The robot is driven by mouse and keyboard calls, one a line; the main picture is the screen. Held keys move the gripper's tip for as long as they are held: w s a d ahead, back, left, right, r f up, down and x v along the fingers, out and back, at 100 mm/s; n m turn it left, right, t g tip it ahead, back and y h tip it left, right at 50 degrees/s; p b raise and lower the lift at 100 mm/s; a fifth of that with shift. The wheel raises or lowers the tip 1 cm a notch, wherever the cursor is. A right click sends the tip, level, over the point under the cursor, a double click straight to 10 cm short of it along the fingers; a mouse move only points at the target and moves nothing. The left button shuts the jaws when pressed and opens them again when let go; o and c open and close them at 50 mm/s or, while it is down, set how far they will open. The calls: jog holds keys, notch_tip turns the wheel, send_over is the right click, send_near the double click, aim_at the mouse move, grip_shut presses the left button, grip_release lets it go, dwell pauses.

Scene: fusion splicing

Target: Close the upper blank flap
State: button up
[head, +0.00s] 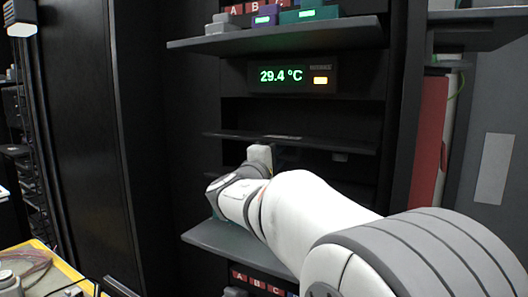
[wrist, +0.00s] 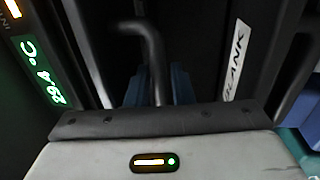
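The upper blank flap (head: 300,141) sticks out from the rack below the temperature display, like a thin dark shelf with a small pale label. In the wrist view, a dark panel with a white BLANK label (wrist: 234,60) lies to the right. A bent grey metal handle (wrist: 152,45) runs down the middle of that view. My gripper (wrist: 160,80) is open, its two blue fingers on either side of the handle's lower part. I cannot tell whether they touch it. In the head view my arm hides the fingers, and only the wrist shows below the flap.
The display reading 29.4 °C (head: 292,77) sits above the flap. A shelf (head: 280,37) with labelled boxes juts out at the top. A lower grey panel (head: 225,243) juts out below my wrist. A red panel (head: 428,140) stands to the right.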

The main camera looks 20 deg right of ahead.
jog(key=shift+x, duration=0.8)
jog(key=shift+c, duration=0.5)
grip_shut()
jog(key=shift+d, duration=0.25)
jog(key=shift+a, duration=0.25)
jog(key=shift+r+p, duration=0.15)
jog(key=shift+p, duration=0.35)
